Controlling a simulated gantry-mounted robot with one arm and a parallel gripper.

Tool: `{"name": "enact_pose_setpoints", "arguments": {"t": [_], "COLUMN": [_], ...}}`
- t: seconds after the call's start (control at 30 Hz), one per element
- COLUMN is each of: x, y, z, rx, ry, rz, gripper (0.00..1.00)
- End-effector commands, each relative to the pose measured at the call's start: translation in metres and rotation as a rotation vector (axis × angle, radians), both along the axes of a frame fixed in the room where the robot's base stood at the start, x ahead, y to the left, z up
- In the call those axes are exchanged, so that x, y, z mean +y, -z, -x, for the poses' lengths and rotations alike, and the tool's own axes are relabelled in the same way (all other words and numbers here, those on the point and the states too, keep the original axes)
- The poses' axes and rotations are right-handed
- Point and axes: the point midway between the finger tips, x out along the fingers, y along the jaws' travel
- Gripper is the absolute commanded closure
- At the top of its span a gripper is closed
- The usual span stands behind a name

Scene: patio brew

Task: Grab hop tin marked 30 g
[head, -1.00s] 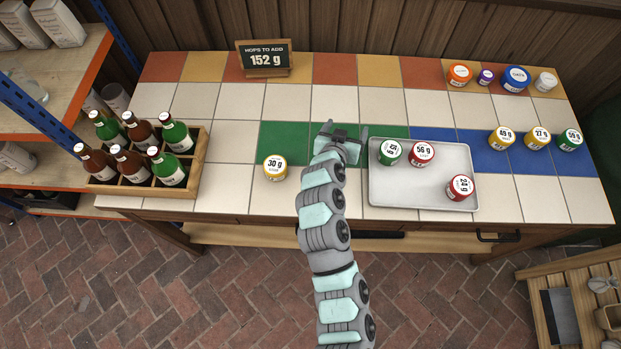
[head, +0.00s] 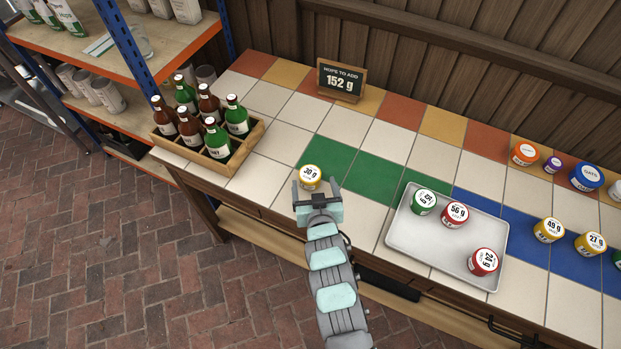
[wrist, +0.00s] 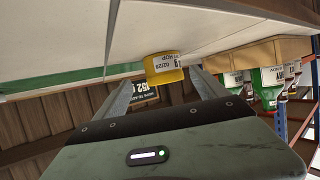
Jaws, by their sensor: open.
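The yellow hop tin marked 30 g (head: 310,177) stands upright on the tiled table, at the near edge of the green tiles. My gripper (head: 314,190) is open just on the near side of it, with its two fingers pointing at the tin. In the wrist view the tin (wrist: 163,68) shows beyond and between the fingers (wrist: 163,92), its label partly visible. I cannot tell from these frames whether a finger touches it. Nothing is held.
A metal tray (head: 408,243) with three tins lies to the right. A wooden crate of bottles (head: 246,148) stands to the left. A sign (head: 341,80) reading 152 g stands at the back. More tins, including one marked 49 g (head: 548,230), stand at the right.

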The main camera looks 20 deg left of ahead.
Motion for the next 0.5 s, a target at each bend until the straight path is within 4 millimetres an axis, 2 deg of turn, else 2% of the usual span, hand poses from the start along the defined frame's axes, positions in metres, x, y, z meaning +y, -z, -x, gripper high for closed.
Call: {"name": "enact_pose_setpoints", "arguments": {"t": [0.3, 0.5], "x": [0.025, 0.031], "y": [0.018, 0.022], "z": [-0.027, -0.040], "rx": [-0.002, -0.001], "ry": [-0.002, 0.001], "rz": [0.000, 0.000], "gripper": [0.18, 0.18]}}
